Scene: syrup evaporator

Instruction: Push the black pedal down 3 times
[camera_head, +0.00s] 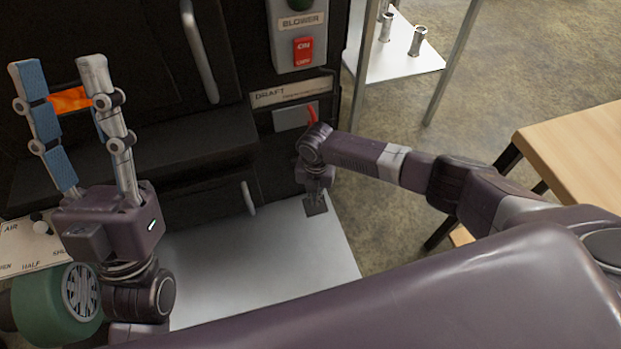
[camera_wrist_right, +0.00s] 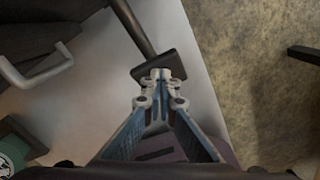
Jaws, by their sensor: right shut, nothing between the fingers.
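The black pedal (camera_wrist_right: 150,68) is a flat dark plate on the end of a dark bar. It also shows in the head view as a small dark square (camera_head: 316,207) low at the front of the black machine. My right gripper (camera_wrist_right: 160,77) is shut and empty, its fingertips at the pedal's near edge and overlapping it in the wrist view. I cannot tell whether they touch. In the head view my right gripper (camera_head: 315,190) points down over the pedal and partly hides it. My left gripper (camera_head: 60,75) is raised at the left, its fingers apart.
The black machine (camera_head: 200,150) has handles, a BLOWER switch panel (camera_head: 302,35) and a DRAFT plate (camera_head: 290,92). A light metal floor plate (camera_head: 260,260) lies below. A green round blower (camera_head: 45,305) stands at the left. A wooden table (camera_head: 575,145) is at the right.

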